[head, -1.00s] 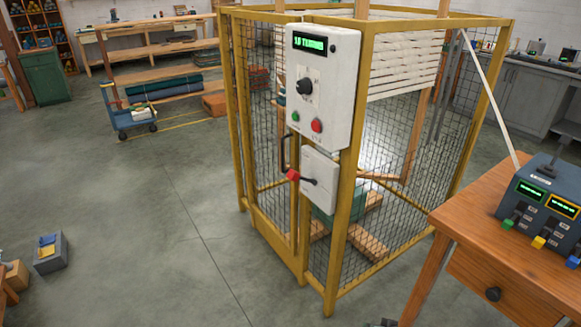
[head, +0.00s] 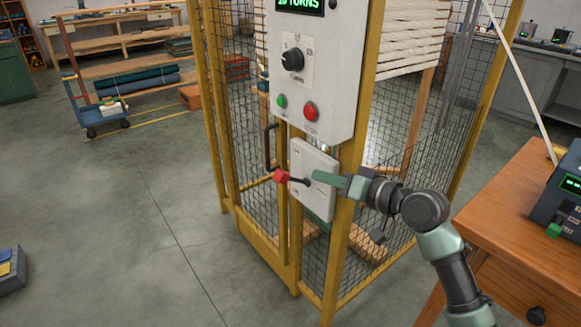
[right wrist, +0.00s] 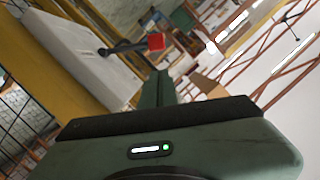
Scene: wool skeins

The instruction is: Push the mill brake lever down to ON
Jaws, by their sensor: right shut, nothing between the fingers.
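The mill brake lever (head: 281,176) has a red knob and a black arm on a white box (head: 321,161) on the yellow cage post. It points left, slightly raised toward the knob. My right gripper (head: 318,178) is shut and empty, its fingertips in front of the white box, close to the lever's pivot end in the picture. In the right wrist view the red knob (right wrist: 156,41) lies beyond the shut fingertips (right wrist: 161,75), and a gap shows between them. I cannot tell any contact from the head view. My left gripper is not in view.
A control panel (head: 341,95) with a dial, a green and a red button is above the lever box. A black handle (head: 268,147) stands left of it. The yellow cage (head: 345,240) holds the mill. A wooden table (head: 520,215) is at the right.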

